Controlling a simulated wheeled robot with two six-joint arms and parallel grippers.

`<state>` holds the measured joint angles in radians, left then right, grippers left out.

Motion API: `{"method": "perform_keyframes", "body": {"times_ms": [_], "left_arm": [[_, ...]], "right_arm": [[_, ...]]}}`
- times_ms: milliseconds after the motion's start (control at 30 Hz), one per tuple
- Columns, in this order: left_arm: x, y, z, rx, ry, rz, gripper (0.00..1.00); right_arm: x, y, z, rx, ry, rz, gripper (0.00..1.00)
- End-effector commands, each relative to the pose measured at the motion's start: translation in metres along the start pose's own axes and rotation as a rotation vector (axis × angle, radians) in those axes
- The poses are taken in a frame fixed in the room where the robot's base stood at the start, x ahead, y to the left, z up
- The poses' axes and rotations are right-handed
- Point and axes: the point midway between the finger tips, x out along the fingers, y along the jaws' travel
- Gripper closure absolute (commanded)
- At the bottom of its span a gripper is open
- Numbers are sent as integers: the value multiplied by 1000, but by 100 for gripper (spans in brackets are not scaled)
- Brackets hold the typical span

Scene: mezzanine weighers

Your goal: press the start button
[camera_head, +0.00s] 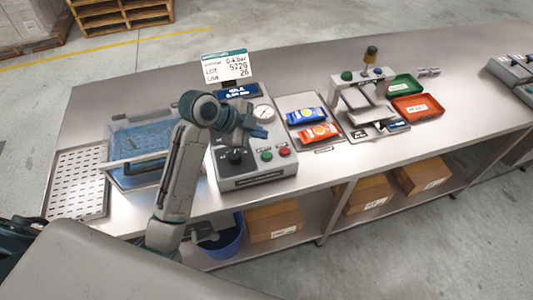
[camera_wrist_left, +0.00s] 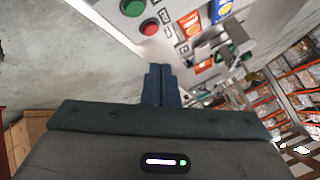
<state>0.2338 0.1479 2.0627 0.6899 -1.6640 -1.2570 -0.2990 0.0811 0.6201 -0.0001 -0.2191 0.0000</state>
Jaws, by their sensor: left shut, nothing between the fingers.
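The grey control box (camera_head: 252,176) stands on the steel bench. Its front panel carries a green button (camera_head: 266,155), a red button (camera_head: 285,152) to the right of it, and a black knob to the left. No start label is legible. The green button (camera_wrist_left: 133,7) and red button (camera_wrist_left: 149,27) also show at the top of the left wrist view. My left gripper (camera_head: 260,132) is shut and empty. It appears above the panel between the round gauge and the buttons, apart from them. Its closed fingers (camera_wrist_left: 161,70) show in the left wrist view. My right gripper is not in view.
A clear lidded tank (camera_head: 143,140) and a perforated tray (camera_head: 80,182) lie left of the box. Blue and orange packets (camera_head: 306,116), a two-button stand (camera_head: 362,77) and green and red bins (camera_head: 403,87) lie right. Bare bench remains in front of the packets.

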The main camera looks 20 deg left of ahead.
Motion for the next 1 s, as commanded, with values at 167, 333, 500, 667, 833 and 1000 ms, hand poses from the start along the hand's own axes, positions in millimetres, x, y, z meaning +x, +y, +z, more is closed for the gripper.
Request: {"method": "perform_keyframes", "body": {"times_ms": [167,333,500,667,833,1000], "left_arm": [[-4,-19,-11,92,37,-6,100],[-4,-19,-11,97,40,-6,100],[-4,-18,-11,96,39,-6,100],[1,-15,-7,95,38,-6,100],[14,-7,2,94,38,-6,100],[32,4,15,94,38,-6,100]], "right_arm": [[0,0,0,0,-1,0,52],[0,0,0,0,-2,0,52],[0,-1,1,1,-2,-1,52],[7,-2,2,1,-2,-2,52],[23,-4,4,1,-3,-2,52],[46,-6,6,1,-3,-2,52]]}}
